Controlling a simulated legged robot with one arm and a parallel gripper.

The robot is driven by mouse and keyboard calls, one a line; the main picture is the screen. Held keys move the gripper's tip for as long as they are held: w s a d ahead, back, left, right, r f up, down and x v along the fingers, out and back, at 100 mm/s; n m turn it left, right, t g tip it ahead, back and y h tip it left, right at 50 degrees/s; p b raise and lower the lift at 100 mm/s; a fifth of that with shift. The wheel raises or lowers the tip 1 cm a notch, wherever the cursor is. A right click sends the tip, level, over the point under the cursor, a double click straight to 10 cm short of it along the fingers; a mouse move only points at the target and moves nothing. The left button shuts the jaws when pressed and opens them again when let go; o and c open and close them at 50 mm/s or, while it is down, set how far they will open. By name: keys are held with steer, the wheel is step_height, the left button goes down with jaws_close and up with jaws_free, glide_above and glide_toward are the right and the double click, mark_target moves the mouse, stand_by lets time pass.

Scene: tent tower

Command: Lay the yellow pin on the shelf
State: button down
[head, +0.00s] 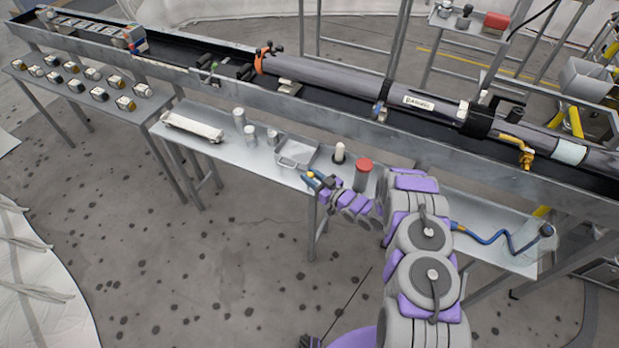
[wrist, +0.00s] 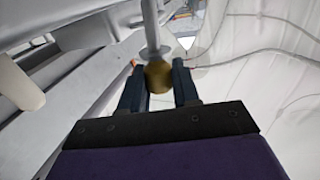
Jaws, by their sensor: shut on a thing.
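My gripper (head: 318,182) is at the front edge of the grey metal shelf (head: 228,158), near the metal tray. A small yellow spot, likely the yellow pin (head: 310,174), shows at its tip in the head view. In the wrist view my gripper (wrist: 158,92) has its two dark fingers on either side of a dull yellow-brown round end of the pin (wrist: 158,77). A grey rod with a flange (wrist: 153,50) runs away from that round end. I cannot tell whether the rod is part of the pin.
On the shelf stand a metal tray (head: 296,155), a red-topped cylinder (head: 362,174), a white-topped peg (head: 339,152), grey cylinders (head: 240,118) and a long white block (head: 193,128). A blue hose (head: 490,238) lies at right. The long trough (head: 330,118) runs behind.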

steer(key=shift+d+r, duration=0.2)
steer(key=shift+r, duration=0.1)
steer(key=s+d+r+p, duration=0.2)
steer(key=s, duration=0.6)
steer(key=s+d+r+p, duration=0.2)
steer(key=s, duration=0.5)
steer(key=w+d+r+m+t+h, duration=0.3)
steer(key=w+d+r, duration=0.2)
steer(key=w+r, duration=0.35)
steer(key=w+d+r+m+t+h, duration=0.25)
steer(key=w+d+r, duration=0.25)
steer(key=w+r, duration=0.3)
steer(key=w+d+r+m+t+h, duration=0.1)
steer(key=d+r+m+h, duration=0.15)
steer(key=r, duration=0.55)
steer(key=w+d+r+m+h, duration=0.1)
steer(key=r+h, duration=0.2)
steer(key=r, duration=0.5)
steer(key=w+d+r+m+t+h, duration=0.1)
steer(key=w+d+r+m+h, duration=0.15)
steer(key=r, duration=0.55)
steer(key=s+f, duration=0.4)
steer(key=f, duration=0.3)
steer(key=s+f, duration=0.5)
steer(key=f, duration=0.3)
steer(key=shift+a+n+h, duration=0.4)
steer(key=shift+n+h, duration=0.05)
